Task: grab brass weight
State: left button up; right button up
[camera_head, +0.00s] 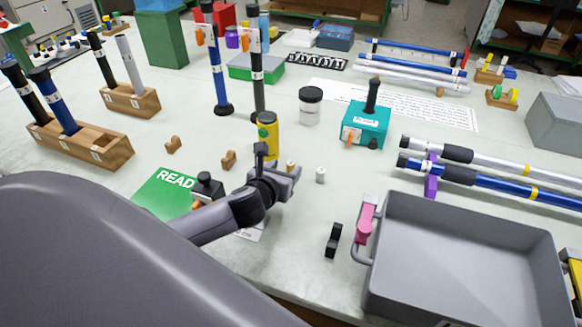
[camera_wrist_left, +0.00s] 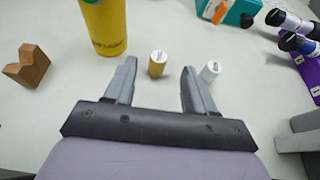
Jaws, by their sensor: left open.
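The brass weight (camera_head: 290,165) is a small upright gold cylinder with a pale top, standing on the pale table. In the left wrist view the brass weight (camera_wrist_left: 157,66) appears between the tips of my fingers, slightly nearer the left one. My left gripper (camera_head: 283,175) is open and empty, low over the table; it also shows in the left wrist view (camera_wrist_left: 160,75). I cannot tell whether either finger touches the weight. A similar silver weight (camera_head: 320,175) stands to the right; in the left wrist view the silver weight (camera_wrist_left: 210,71) is just outside the right finger.
A yellow canister (camera_head: 267,135) stands close behind the brass weight. A wooden notched block (camera_head: 229,160) is to the left. A teal box (camera_head: 365,124) is at the back right. A grey tray (camera_head: 465,285) and black clip (camera_head: 333,240) lie to the front right.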

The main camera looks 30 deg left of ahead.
aim_at(290, 164)
pick_arm(q)
jog(key=shift+x, duration=2.1)
jog(key=shift+s+a, duration=0.1)
jog(key=shift+c, duration=0.3)
grip_shut()
